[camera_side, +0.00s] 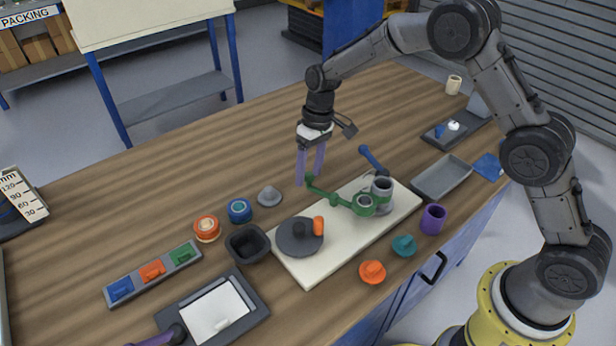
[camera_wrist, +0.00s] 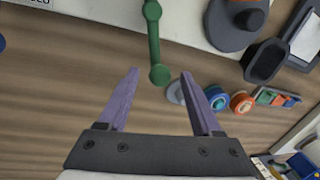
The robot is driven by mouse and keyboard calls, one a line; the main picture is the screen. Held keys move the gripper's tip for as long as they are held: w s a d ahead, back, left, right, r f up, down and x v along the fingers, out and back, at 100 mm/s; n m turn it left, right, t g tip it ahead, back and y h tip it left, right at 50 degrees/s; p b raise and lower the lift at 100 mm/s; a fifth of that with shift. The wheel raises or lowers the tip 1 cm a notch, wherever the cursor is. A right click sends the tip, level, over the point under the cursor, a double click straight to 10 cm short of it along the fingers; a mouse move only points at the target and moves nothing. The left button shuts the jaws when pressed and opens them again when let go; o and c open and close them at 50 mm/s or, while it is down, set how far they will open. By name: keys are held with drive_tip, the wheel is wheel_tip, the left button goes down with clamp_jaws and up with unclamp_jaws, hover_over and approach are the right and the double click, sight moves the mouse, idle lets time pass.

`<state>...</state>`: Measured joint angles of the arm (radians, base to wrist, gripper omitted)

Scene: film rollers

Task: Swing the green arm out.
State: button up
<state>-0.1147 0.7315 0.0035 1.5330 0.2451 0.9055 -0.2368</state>
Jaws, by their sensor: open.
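The green arm (camera_side: 335,197) belongs to a fixture on a cream base plate (camera_side: 340,240). It reaches left from a grey post (camera_side: 381,190), with a round knob at its free end. In the wrist view the green arm (camera_wrist: 154,40) points down, and its knob lies between and beyond my fingertips. My gripper (camera_side: 309,184) has two purple fingers, open and empty, just left of the knob in the side view. In the wrist view my gripper (camera_wrist: 160,78) shows a wide gap. I cannot tell whether a finger touches the knob.
A blue arm (camera_side: 373,158) stands behind the post. Blue and orange rollers (camera_side: 207,228), a grey knobbed lid (camera_side: 269,196) and a black bin (camera_side: 247,244) lie left. The table behind my gripper is clear.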

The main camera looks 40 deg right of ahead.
drive_tip(key=shift+a+f, duration=0.2)
drive_tip(key=shift+f, duration=0.9)
clamp_jaws()
idle(0.7)
